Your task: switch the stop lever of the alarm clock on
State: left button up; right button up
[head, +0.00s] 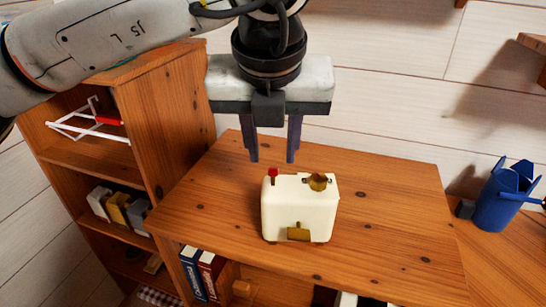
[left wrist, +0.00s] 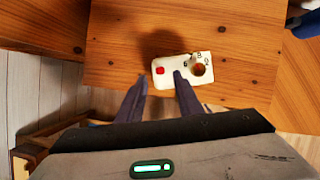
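The alarm clock (head: 285,212) is a cream-white box standing upright on the wooden desk top. A small red lever (head: 273,174) sticks up at the left of its top, and a brass-coloured knob (head: 318,182) sits at the right. A brass-coloured piece (head: 298,232) is on its front. In the left wrist view the clock's top (left wrist: 181,70) shows the red lever (left wrist: 160,71) and a round brass part (left wrist: 198,69) with digits beside it. My left gripper (head: 272,160) is open and empty, pointing down, above and behind the clock, apart from it. My right gripper is in neither view.
The desk top (head: 385,215) is clear around the clock. A wooden shelf unit (head: 160,120) stands at the left with books and a white frame on it. Upright books (head: 200,272) stand below the desk's front edge. A blue container (head: 497,198) stands at the right.

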aim_at(273, 169)
pick_arm(q)
jog(key=x, duration=0.5)
grip_shut()
